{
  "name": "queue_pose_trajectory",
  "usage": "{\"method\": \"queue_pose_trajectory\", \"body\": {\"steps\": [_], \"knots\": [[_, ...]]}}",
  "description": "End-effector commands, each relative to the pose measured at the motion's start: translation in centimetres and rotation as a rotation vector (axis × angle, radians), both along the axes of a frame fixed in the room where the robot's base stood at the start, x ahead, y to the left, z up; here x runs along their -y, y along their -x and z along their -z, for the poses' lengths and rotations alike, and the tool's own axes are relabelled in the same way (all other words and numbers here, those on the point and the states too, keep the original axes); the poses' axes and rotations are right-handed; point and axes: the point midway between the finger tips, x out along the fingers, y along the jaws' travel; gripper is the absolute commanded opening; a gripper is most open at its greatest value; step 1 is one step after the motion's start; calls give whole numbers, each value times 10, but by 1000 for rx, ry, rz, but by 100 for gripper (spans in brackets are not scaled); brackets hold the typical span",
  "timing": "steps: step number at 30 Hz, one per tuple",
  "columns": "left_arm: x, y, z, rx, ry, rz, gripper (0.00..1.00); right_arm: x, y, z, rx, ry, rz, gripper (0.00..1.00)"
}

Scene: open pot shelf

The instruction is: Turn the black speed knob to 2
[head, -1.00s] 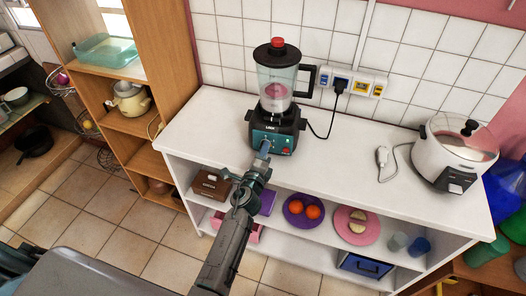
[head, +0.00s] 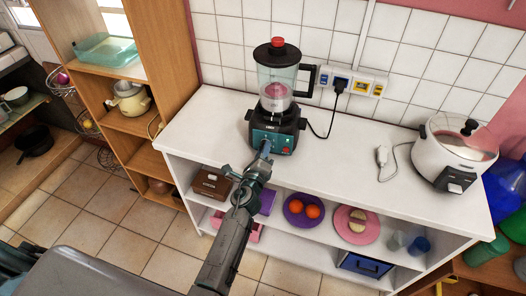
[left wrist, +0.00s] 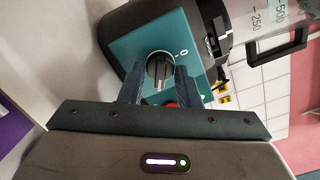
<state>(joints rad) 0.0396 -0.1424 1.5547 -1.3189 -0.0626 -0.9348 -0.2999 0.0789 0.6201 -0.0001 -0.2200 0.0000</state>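The blender (head: 275,100) stands upright on the white counter, with a teal front panel and a red-topped lid. The black speed knob (left wrist: 159,68) is on that panel in the left wrist view, and a 0 mark shows beside it. My left gripper (head: 265,146) reaches the panel from the front. The knob's exact setting is hard to read. My right gripper is not in view.
A white cooker (head: 450,155) stands at the counter's right. A socket strip (head: 352,82) with the blender's plug is on the tiled wall. The shelf below holds a purple plate (head: 291,215) and a pink plate (head: 347,237). The counter between blender and cooker is mostly clear.

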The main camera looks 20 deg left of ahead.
Motion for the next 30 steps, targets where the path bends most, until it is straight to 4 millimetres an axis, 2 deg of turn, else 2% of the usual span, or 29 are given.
{"method": "queue_pose_trajectory", "body": {"steps": [1, 3, 14, 17, 24, 30], "knots": [[0, 0, 1, -1, 0, 0, 40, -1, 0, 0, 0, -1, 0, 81], [0, 0, 1, -1, 0, 0, 50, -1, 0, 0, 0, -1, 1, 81], [0, 6, 0, -1, 1, -1, 50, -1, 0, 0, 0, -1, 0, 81], [1, 19, 1, -1, 1, 0, 50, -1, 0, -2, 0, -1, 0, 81], [4, 66, 2, -3, 2, -1, 50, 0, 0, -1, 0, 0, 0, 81], [5, 96, 2, -2, 2, 0, 50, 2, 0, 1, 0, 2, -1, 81]]}}
